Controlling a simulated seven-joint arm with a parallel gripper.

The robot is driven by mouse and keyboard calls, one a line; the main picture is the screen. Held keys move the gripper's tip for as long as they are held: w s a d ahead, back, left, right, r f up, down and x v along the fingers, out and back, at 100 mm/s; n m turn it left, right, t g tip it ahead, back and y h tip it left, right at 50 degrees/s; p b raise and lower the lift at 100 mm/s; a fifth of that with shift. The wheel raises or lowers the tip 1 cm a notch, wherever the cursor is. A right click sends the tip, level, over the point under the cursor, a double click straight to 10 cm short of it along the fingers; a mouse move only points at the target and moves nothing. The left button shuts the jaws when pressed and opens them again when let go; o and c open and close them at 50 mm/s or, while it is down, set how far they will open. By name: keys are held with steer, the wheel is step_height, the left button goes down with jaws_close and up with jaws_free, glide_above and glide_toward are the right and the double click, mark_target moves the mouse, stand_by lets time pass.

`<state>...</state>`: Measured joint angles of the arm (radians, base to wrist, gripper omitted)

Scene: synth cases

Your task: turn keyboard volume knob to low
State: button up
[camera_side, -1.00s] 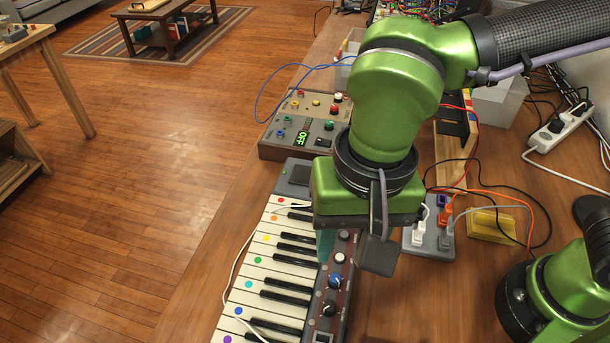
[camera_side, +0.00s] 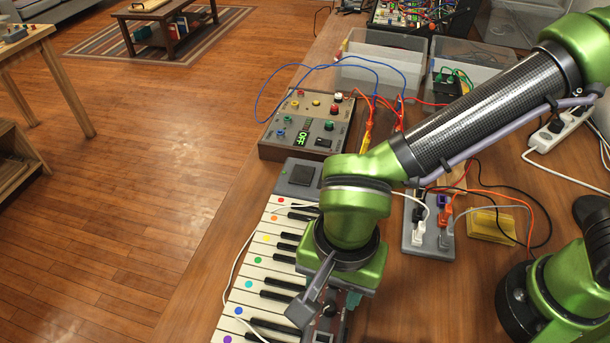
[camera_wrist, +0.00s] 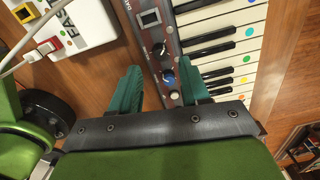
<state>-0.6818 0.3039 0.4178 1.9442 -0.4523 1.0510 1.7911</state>
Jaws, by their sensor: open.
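The keyboard (camera_side: 262,272) lies on the table with colored dots on its white keys. It also shows in the wrist view (camera_wrist: 229,26), with a control strip along one side. That strip carries a black knob (camera_wrist: 160,48), a blue knob (camera_wrist: 168,76) and a white knob (camera_wrist: 174,95). No volume label is readable, so I cannot tell which is the volume knob. My gripper (camera_wrist: 160,67) is open, its teal fingers apart on either side of the strip, with the blue knob between them in the picture. Contact cannot be told. In the side view my gripper hides most of the knobs.
A control box (camera_side: 306,125) with a lit display stands beyond the keyboard. A power strip (camera_side: 428,228) with plugs and a yellow tray (camera_side: 491,226) lie to the right. Clear bins (camera_side: 381,66) stand at the back. Loose cables cross the table; a white cord crosses the keys.

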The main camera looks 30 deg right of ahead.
mark_target(330, 306)
steer(key=shift+f, duration=2.4)
jaws_close()
